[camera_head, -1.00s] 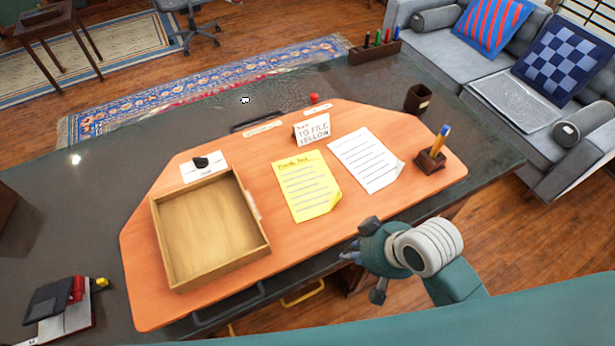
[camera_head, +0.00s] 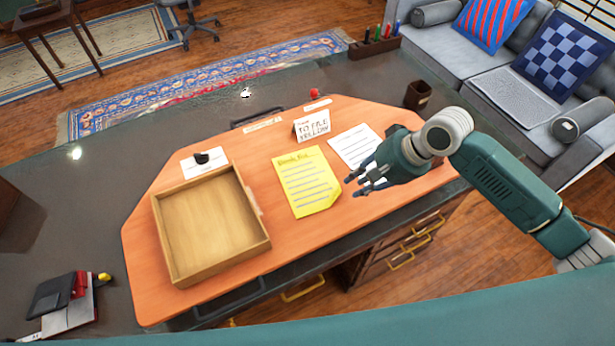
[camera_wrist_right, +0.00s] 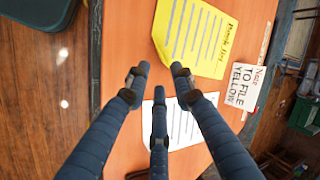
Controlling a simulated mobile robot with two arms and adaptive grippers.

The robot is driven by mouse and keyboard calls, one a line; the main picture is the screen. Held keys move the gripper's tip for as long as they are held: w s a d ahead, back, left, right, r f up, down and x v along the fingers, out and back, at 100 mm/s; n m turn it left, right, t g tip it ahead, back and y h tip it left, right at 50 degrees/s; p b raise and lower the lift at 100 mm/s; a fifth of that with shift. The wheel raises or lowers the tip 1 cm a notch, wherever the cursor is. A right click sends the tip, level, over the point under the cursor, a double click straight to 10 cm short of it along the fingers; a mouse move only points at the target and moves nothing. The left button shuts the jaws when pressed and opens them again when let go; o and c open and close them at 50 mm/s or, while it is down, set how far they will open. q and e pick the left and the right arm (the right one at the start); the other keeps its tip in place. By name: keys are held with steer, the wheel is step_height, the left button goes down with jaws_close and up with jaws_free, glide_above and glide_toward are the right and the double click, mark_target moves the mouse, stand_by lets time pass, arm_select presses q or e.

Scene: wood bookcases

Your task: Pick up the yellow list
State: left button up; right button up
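The yellow list (camera_head: 309,182) is a sheet with dark lines and a heading, lying flat on the orange board (camera_head: 255,280). It also shows at the top of the right wrist view (camera_wrist_right: 199,32). My right gripper (camera_head: 358,180) is just right of the list in the head view, with its fingers spread, pointing left, and empty. In the right wrist view its fingers (camera_wrist_right: 155,80) are apart, with bare board between them and the list just beyond. My left gripper is not in view.
A white sheet (camera_head: 352,144) lies right of the list, partly behind my right gripper. A folded "TO FILE YELLOW" card (camera_head: 312,127) stands behind the list. An empty wooden tray (camera_head: 210,225) sits to the left. A dark cup (camera_head: 417,95) stands at the back right.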

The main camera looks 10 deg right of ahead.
mark_target(340, 193)
steer(key=shift+x, duration=1.05)
steer(key=shift+w+a+f+p, duration=0.2)
steer(key=shift+a+f+p, duration=0.25)
steer(key=shift+p, duration=0.1)
steer(key=p+x, duration=0.1)
steer(key=x, duration=0.2)
steer(key=shift+a+f, duration=0.15)
steer(key=shift+f, duration=0.1)
steer(key=shift+w+a+f, duration=0.1)
steer(key=shift+w+f, duration=0.05)
steer(key=shift+f, duration=0.2)
jaws_close()
